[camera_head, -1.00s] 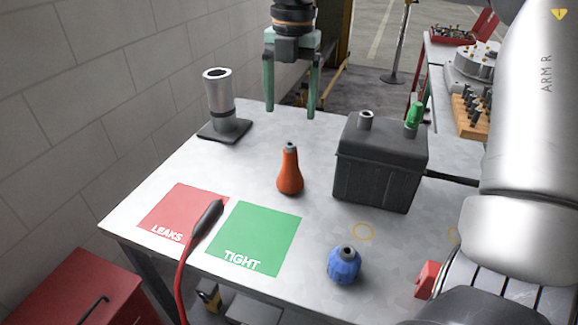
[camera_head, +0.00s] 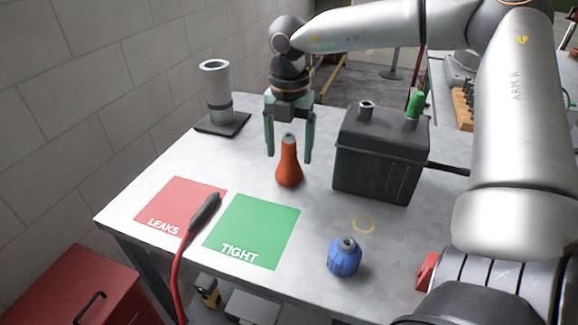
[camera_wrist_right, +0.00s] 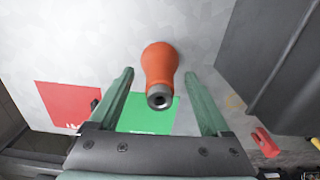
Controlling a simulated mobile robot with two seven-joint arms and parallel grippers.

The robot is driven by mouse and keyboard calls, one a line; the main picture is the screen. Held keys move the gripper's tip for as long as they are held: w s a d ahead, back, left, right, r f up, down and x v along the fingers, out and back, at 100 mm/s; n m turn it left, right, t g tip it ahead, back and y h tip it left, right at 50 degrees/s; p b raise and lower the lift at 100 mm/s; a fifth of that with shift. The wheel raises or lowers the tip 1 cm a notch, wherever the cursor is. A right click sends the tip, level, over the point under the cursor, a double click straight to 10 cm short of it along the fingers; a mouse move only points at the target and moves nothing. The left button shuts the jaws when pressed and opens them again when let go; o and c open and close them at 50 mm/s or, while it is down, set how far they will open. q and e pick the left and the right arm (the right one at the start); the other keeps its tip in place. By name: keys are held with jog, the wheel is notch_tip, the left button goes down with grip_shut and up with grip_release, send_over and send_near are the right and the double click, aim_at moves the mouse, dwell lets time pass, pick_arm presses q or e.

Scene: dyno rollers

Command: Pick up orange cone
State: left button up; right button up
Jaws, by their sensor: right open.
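The orange cone (camera_head: 289,168), a bulb-like shape with a grey tip, stands upright on the grey table. My right gripper (camera_head: 289,158) is open above and around the top of the cone, one green finger to each side in the head view. In the right wrist view the cone (camera_wrist_right: 160,68) shows between the two fingers of the gripper (camera_wrist_right: 161,75), with a gap on both sides and its grey tip toward the camera. I cannot tell the exact height of the fingertips. My left gripper is not in view.
A black box (camera_head: 377,155) stands close right of the cone. A metal cylinder (camera_head: 217,92) stands at the back left. A blue piece (camera_head: 345,257) stands in front. Red LEAKS (camera_head: 172,204) and green TIGHT (camera_head: 254,232) squares lie left, with a red-cabled probe (camera_head: 205,209).

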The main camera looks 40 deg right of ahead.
jog(key=shift+f, duration=0.2)
grip_shut()
dwell(0.6)
